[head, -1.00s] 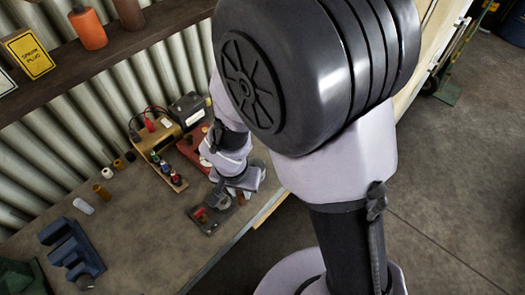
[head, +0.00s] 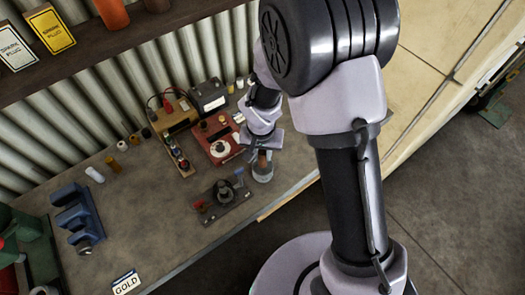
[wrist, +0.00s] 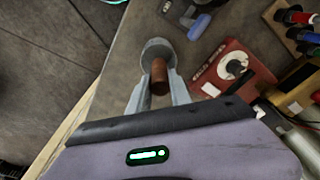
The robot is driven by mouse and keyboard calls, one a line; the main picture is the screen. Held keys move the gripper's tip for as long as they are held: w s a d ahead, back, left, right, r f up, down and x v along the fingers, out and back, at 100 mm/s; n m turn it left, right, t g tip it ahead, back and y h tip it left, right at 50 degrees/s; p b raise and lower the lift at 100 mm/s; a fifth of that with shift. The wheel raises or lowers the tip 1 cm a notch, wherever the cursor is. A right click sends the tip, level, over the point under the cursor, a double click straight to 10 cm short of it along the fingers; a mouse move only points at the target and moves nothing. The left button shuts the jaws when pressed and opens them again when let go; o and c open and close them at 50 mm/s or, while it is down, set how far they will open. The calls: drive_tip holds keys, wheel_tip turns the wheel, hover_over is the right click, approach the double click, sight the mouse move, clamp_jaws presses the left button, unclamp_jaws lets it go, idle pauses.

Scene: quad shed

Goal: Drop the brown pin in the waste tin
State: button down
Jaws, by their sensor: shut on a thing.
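The brown pin (wrist: 159,78) is a short cylinder between the two fingers of my gripper (wrist: 158,68) in the wrist view. My gripper is shut on it. The pin also shows below my gripper in the head view (head: 262,158). The waste tin (head: 263,174) is a small round grey tin on the bench, under the pin. In the wrist view the tin (wrist: 156,46) shows just beyond the pin and is partly hidden by it. I cannot tell whether the pin's lower end is inside the rim.
A dark plate with a round knob (head: 224,192) lies left of the tin. A red board with a white disc (head: 219,147) and a wooden rack of coloured pieces (head: 179,158) stand behind. The bench's front edge (head: 287,197) is close by. A blue block (head: 77,215) stands far left.

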sight(263, 160)
wheel_tip(263, 160, down, 3)
drive_tip(key=shift+r+b, duration=0.1)
drive_tip(key=shift+b, duration=0.2)
drive_tip(key=shift+w+f, duration=0.15)
drive_tip(key=shift+f, duration=0.2)
drive_tip(key=shift+f+b, duration=0.6)
drive_tip(key=shift+b, duration=0.3)
drive_tip(key=c, duration=1.2)
unclamp_jaws()
drive_tip(key=shift+r, duration=0.15)
